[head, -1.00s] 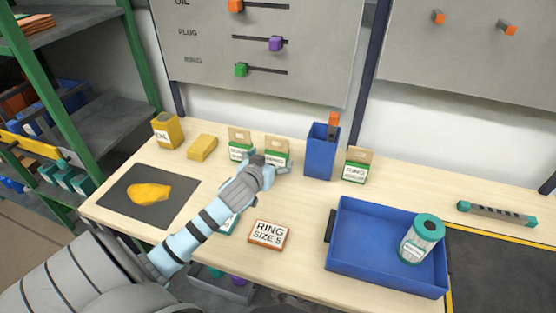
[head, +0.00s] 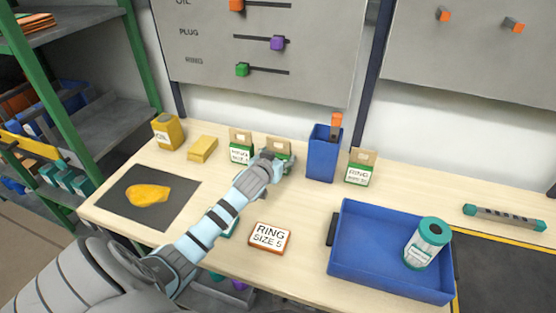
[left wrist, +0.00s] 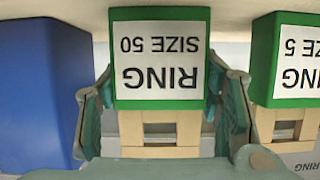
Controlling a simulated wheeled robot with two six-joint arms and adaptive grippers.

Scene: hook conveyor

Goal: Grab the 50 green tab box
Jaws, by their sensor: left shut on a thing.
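The green tab box labelled RING SIZE 50 (left wrist: 160,58) fills the middle of the left wrist view, upside down there. Its cardboard tab hangs below the label in that view. My left gripper (left wrist: 162,110) has one finger on each side of the box and is shut on it. In the head view the same box (head: 279,146) stands in the back row, its front mostly hidden by my left gripper (head: 279,163). The box appears to be still on the table. My right gripper is not in view.
Another green tab box (head: 240,152) stands close on the left and a third (head: 361,168) farther right. A blue bin (head: 322,158) is just right of the held box. A blue tray (head: 375,262) with a teal-capped canister (head: 427,243) lies front right.

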